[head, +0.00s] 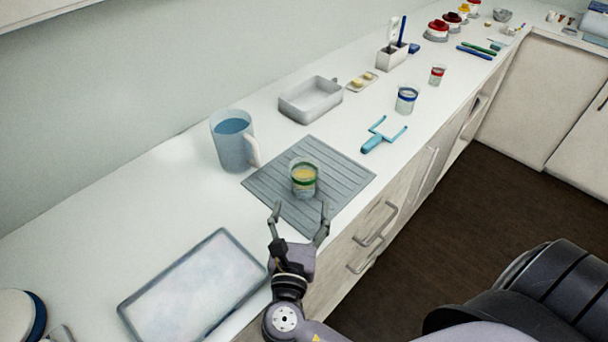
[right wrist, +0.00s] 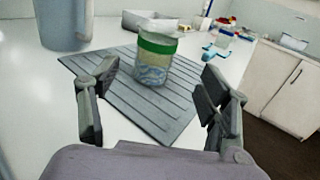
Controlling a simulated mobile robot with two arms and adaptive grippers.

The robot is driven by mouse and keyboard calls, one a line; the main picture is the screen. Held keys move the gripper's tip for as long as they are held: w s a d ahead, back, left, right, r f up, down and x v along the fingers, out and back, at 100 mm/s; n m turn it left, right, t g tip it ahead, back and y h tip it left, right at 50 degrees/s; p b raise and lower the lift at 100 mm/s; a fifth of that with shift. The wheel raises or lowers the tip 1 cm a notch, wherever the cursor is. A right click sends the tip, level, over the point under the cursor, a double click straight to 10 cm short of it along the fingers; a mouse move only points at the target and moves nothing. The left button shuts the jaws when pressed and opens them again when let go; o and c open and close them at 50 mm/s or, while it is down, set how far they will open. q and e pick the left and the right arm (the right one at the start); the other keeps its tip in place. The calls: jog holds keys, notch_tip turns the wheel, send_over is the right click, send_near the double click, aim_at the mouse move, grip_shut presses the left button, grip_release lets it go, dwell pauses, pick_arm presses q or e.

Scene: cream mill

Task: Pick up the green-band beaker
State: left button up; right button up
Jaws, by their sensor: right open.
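The green-band beaker (head: 304,178) is a clear cup with a green band and yellowish contents. It stands upright on the grey ribbed mat (head: 262,184) on the counter. My right gripper (head: 299,211) is open and empty, just in front of the beaker, with its fingers pointing toward it. In the right wrist view the beaker (right wrist: 154,60) stands ahead, between and beyond the two open fingers (right wrist: 160,98), not touching them. My left gripper is not in view.
A pitcher (head: 232,142) of blue liquid stands left of the mat. A grey tray (head: 310,100), a blue forked tool (head: 375,142) and a blue-band beaker (head: 406,100) are behind. A flat pale tray (head: 195,290) lies at front left. Drawer handles (head: 375,225) project below the counter edge.

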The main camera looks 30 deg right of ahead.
send_near(306, 167)
jog(key=shift+p+x, duration=0.4)
jog(key=shift+x, duration=0.55)
jog(key=shift+w+d, duration=0.25)
jog(key=shift+d, duration=0.1)
jog(key=p+x, duration=0.1)
jog(key=x, duration=0.3)
jog(key=shift+w+p, duration=0.35)
jog(key=shift+p, duration=0.05)
jog(key=shift+w+d, duration=0.15)
jog(key=shift+w, duration=0.05)
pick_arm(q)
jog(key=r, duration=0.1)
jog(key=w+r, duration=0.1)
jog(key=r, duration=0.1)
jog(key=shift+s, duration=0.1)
pick_arm(e)
jog(key=shift+c, duration=0.2)
jog(key=shift+c, duration=0.6)
jog(key=c, duration=1.2)
